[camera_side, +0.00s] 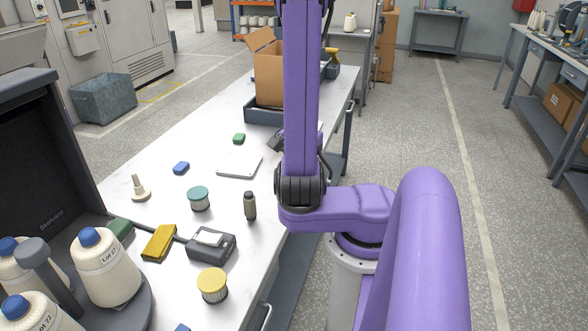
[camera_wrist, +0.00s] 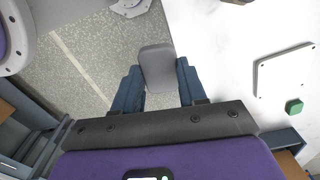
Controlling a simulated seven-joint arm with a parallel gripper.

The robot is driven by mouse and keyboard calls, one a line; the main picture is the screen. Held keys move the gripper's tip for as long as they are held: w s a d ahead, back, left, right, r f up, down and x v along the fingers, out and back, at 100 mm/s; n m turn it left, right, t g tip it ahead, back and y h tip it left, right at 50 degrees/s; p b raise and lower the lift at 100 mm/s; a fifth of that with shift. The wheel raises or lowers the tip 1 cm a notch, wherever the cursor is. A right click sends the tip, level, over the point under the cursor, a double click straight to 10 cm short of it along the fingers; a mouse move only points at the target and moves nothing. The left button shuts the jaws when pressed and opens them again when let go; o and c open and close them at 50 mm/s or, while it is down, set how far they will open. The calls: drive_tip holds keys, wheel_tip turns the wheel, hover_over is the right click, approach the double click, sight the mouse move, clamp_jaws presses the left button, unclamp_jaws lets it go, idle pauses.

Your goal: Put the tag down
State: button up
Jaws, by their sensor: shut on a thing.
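The tag is a grey, rounded flat piece (camera_wrist: 158,68) in the wrist view. My gripper (camera_wrist: 157,80) is shut on it, with one dark blue finger on each side. The tag sticks out past the fingertips. In the wrist view it appears over the grey floor, just beside the edge of the white table (camera_wrist: 215,50). In the side view the tag cannot be made out, and my purple arm hides most of the gripper in front of the table (camera_side: 165,150).
A white plate (camera_side: 240,165), green block (camera_side: 239,138), blue block (camera_side: 181,168), dark bottle (camera_side: 250,205), teal-topped spool (camera_side: 199,198), yellow-topped spool (camera_side: 212,285) and grey device (camera_side: 211,246) are on the table. A cardboard box (camera_side: 270,75) stands behind. Blue-topped cones (camera_side: 104,268) stand at left.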

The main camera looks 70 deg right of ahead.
drive_tip(key=shift+s+a+r, duration=0.15)
drive_tip(key=shift+s+a, duration=0.05)
drive_tip(key=shift+s, duration=0.1)
drive_tip(key=shift+w+d+r, duration=0.15)
drive_tip(key=shift+w+d, duration=0.2)
drive_tip(key=w+d+r+n, duration=0.1)
drive_tip(key=w+d, duration=0.5)
drive_tip(key=w, duration=0.5)
hover_over(244, 169)
drive_tip(key=shift+n, duration=0.3)
wheel_tip(244, 169, down, 9)
drive_tip(key=shift+s+a+f, duration=0.1)
drive_tip(key=shift+s+a, duration=0.05)
drive_tip(key=shift+f, duration=0.15)
drive_tip(key=shift+w+f, duration=0.2)
drive_tip(key=shift+f, duration=1.45)
drive_tip(key=shift+f, duration=0.1)
